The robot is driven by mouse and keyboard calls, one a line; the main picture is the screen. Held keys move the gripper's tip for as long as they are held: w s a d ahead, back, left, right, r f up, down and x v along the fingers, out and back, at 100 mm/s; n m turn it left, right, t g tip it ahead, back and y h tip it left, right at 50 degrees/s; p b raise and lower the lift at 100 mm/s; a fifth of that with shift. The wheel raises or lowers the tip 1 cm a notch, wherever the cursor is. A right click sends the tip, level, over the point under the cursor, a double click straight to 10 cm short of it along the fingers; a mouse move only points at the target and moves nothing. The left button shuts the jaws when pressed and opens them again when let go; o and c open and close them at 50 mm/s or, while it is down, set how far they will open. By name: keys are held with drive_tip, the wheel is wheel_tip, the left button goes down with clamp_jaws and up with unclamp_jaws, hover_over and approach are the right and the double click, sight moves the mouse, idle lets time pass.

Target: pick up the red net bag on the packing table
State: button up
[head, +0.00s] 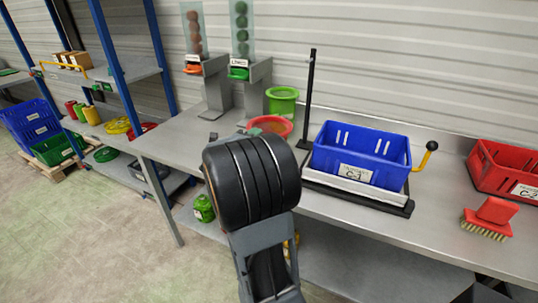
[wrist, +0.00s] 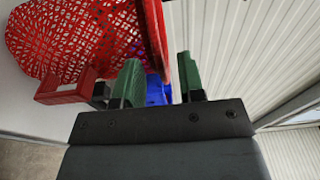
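The red net bag (wrist: 72,40) fills the upper left of the wrist view, with an open red mesh wall, a solid red rim and a red tab low on it. In the head view a round red rim, which looks like the same bag (head: 283,122), shows on the packing table (head: 190,136), partly hidden behind my arm. My gripper (wrist: 158,64) is open in the wrist view, its two green fingers apart. The bag's rim shows in the gap between the fingers; whether they touch it I cannot tell.
A green round container (head: 283,98) stands behind the red rim. A blue crate (head: 362,152) sits on a scale with a black post (head: 311,90) to the right. A red crate (head: 508,165) and a brush (head: 490,217) are further right. Two dispensers stand at the back left.

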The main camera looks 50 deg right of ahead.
drive_tip(key=shift+c, duration=0.3)
clamp_jaws()
idle(0.3)
